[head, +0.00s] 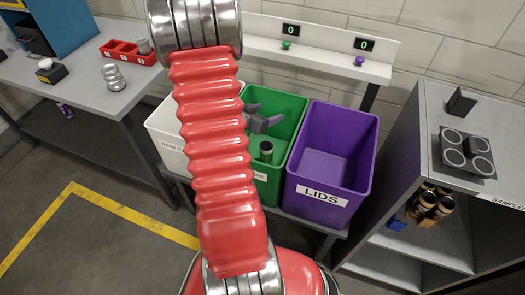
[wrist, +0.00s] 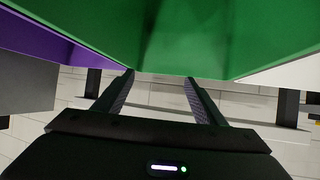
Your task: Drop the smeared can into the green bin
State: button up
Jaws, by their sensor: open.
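The green bin (head: 289,118) stands in the middle of the head view, between a white bin and a purple bin. My gripper (head: 268,116) is over its opening, partly hidden behind my red arm. In the wrist view my gripper's two fingers (wrist: 159,80) are apart with nothing between them, and the green bin's wall (wrist: 190,45) fills the top. A can (head: 266,152) shows inside the green bin, below my gripper and apart from it. It looks greenish and upright; I cannot make out a smear on it.
The purple bin (head: 329,140), labelled LIDS, is to the right and the white bin (head: 168,137) to the left. A shelf unit (head: 430,120) stands at the right. The left bench (head: 85,75) holds a red tray (head: 128,52) and silver cans (head: 113,77). Both counters read 0.

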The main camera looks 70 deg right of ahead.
jog(key=v, duration=1.3)
jog(key=shift+a, duration=0.3)
jog(key=shift+w, duration=0.15)
dwell(0.5)
